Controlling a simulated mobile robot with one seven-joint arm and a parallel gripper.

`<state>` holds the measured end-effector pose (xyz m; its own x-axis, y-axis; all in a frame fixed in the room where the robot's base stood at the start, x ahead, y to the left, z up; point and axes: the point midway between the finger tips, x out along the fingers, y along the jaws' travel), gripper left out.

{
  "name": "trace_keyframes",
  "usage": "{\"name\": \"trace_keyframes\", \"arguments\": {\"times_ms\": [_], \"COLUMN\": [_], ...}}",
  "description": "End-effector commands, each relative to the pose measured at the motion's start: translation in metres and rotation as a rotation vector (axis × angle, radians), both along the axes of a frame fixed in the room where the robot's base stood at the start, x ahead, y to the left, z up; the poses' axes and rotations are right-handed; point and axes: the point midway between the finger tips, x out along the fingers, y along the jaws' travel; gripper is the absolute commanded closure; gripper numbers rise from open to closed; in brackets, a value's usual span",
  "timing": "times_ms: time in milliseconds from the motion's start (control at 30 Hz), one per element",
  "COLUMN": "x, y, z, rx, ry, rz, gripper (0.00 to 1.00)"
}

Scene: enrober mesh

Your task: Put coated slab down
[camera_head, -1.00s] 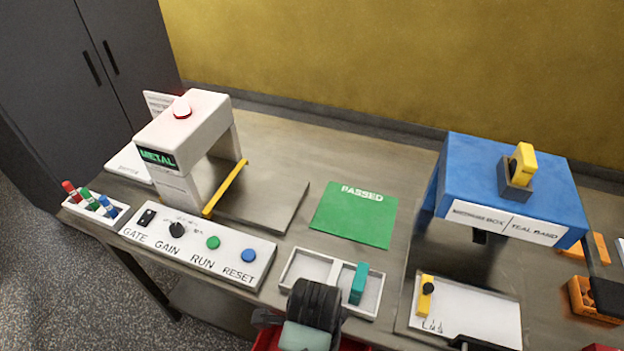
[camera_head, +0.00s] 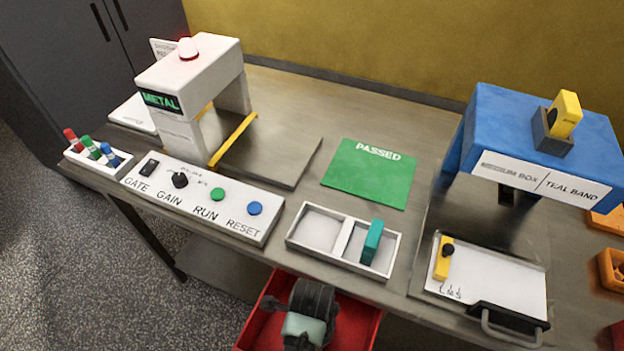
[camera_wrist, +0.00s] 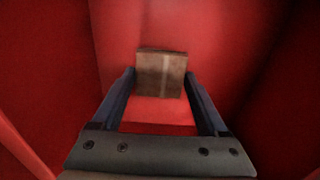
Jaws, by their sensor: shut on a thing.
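The coated slab (camera_wrist: 161,74) is a brown block with a paler stripe down its middle. In the wrist view it sits between the tips of my gripper (camera_wrist: 160,88), which is shut on it. Red walls and a red floor surround the slab and the fingers, so my gripper is inside the red bin (camera_wrist: 205,30). I cannot tell whether the slab touches the bin floor. In the head view the red bin (camera_head: 262,322) is at the bottom, in front of the bench, and my wrist hides the slab.
A white two-compartment tray (camera_head: 300,240) with a teal block (camera_head: 371,242) lies at the bench's front edge. Behind it lies a green PASSED mat (camera_head: 365,180). A white metal detector (camera_head: 190,95) and its button panel (camera_head: 195,200) stand left, a blue stand (camera_head: 530,125) right.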

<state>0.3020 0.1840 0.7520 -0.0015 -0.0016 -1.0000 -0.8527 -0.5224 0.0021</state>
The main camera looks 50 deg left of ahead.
Motion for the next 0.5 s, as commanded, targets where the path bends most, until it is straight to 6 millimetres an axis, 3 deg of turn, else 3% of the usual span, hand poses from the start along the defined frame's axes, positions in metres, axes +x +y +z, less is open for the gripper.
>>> {"name": "trace_keyframes", "arguments": {"times_ms": [100, 467, 500], "x": [0.0, 0.0001, 0.0], "y": [0.0005, 0.0003, 0.0003], "z": [-0.0103, -0.0139, -0.0135], "rx": [0.001, 0.001, 0.001], "ry": [0.0, 0.0, 0.0], "rz": [0.0, 0.0, 0.0], "gripper": [0.82, 0.82, 0.18]}}
